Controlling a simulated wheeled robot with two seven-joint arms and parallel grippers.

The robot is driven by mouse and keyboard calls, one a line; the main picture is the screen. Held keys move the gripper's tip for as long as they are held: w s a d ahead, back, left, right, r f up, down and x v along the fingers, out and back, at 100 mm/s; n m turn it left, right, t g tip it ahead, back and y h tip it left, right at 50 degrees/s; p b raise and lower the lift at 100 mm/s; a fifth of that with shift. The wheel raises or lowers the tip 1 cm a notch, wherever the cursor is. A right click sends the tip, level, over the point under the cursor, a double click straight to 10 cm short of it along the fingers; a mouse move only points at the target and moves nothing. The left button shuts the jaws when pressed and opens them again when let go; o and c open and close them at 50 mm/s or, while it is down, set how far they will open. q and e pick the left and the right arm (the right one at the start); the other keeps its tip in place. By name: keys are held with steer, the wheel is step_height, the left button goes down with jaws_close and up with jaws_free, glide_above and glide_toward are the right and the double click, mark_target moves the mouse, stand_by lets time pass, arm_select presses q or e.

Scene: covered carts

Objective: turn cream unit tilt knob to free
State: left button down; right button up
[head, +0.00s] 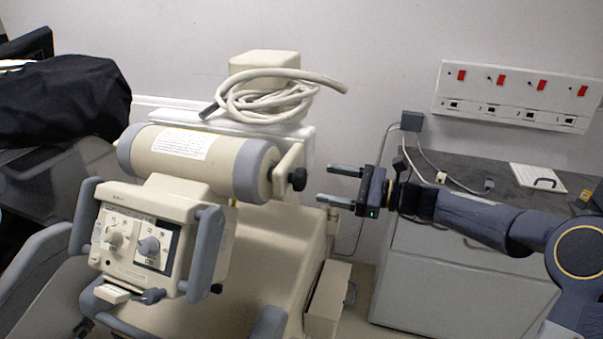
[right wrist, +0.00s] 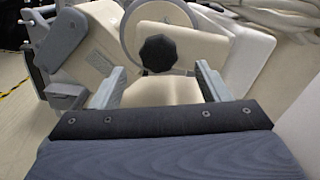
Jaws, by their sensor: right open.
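The cream unit (head: 190,155) has a horizontal cylinder with grey end bands and a control box (head: 140,235) with two dials in front. Its black tilt knob (head: 297,179) sits on the bracket at the cylinder's right end. In the right wrist view the black lobed knob (right wrist: 158,53) is straight ahead, slightly above the space between the fingers. My right gripper (head: 333,184) is open and empty, to the right of the knob, pointing at it with a gap between. Its fingers also show in the right wrist view (right wrist: 160,88). My left gripper is not in view.
A coiled cream cable (head: 268,95) lies on top behind the cylinder. A grey cabinet (head: 470,265) stands at the right under a wall panel with red switches (head: 515,95). A black cover (head: 65,100) is at the far left.

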mark_target(305, 180)
steer(key=p+x, duration=0.1)
steer(key=x, duration=0.5)
steer(key=shift+a, duration=0.2)
steer(key=c, duration=1)
